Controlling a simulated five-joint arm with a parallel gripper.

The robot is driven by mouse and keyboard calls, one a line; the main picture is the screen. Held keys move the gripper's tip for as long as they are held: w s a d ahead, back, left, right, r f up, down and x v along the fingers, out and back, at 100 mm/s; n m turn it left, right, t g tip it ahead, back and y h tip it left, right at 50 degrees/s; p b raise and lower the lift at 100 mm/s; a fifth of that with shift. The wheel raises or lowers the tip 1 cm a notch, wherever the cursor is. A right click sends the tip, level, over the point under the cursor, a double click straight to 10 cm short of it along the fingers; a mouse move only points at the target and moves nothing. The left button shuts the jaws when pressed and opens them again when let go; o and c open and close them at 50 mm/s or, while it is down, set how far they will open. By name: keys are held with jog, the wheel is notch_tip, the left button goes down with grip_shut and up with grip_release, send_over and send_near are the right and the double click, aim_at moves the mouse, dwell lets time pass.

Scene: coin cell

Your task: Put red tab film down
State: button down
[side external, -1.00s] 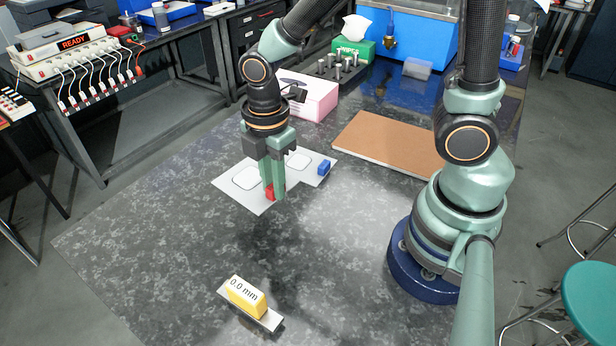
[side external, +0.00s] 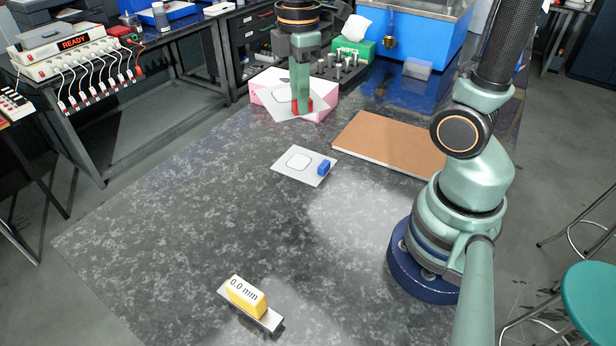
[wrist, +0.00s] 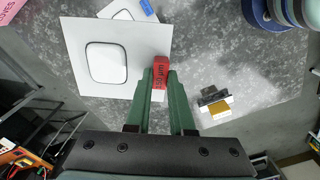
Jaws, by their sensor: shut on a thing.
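My gripper (side external: 303,108) is shut on the red tab (side external: 294,104) of a white film and holds it up in the air. In the side view the film (side external: 280,100) stretches left from the tab, in front of the pink box. In the wrist view the red tab (wrist: 160,72) sits between the fingertips (wrist: 159,76), and the film (wrist: 85,40) carries a rounded outline. A second film with a blue tab (side external: 324,167) lies flat on the dark table (side external: 190,230); in the wrist view the held film partly covers it.
A pink box (side external: 262,90) stands behind the held film. A brown board (side external: 385,142) lies to the right. A yellow block reading "0.0 mm" (side external: 247,297) stands on a small plate at the front.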

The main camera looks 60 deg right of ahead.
jog(key=s+d+m, duration=0.3)
jog(key=d+m, duration=0.3)
jog(key=d, duration=0.6)
jog(key=m, duration=0.6)
send_over(387, 151)
notch_tip(387, 151, down, 19)
jog(key=shift+a+r, duration=0.1)
jog(key=c, duration=0.8)
grip_release()
jog(key=shift+f, duration=0.2)
jog(key=shift+r, duration=0.1)
